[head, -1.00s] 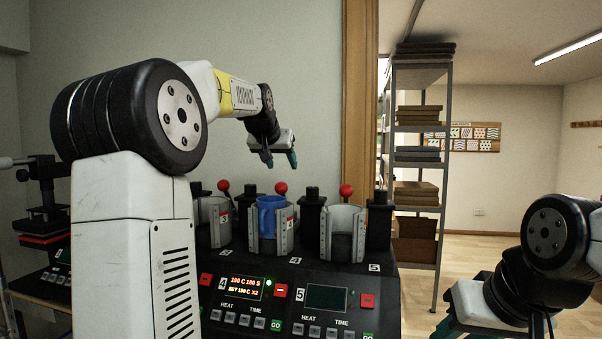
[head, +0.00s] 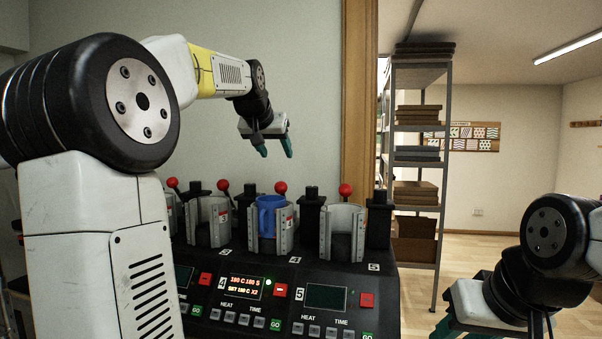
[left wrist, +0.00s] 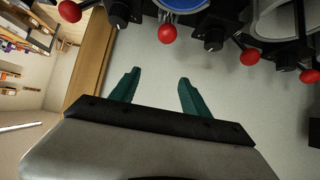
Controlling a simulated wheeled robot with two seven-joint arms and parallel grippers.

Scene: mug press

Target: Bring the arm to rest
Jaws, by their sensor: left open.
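My left gripper (head: 273,148) is open and empty in the head view, held in the air above the row of mug presses, in front of the grey wall. Its two green fingers also show apart in the left wrist view (left wrist: 158,88), with nothing between them. A blue mug (head: 268,218) sits in the press numbered 4. Part of the blue mug shows at the top of the left wrist view (left wrist: 184,5). My right gripper (head: 462,328) is at the lower right of the head view, cut by the frame edge, so its fingers are mostly hidden.
The press machine (head: 262,268) with red-knobbed levers stands below my left gripper. The press numbered 5 (head: 342,235) looks empty. A wooden door frame (head: 359,100) and a shelf of boxes (head: 418,150) stand to the right. The air around the left gripper is clear.

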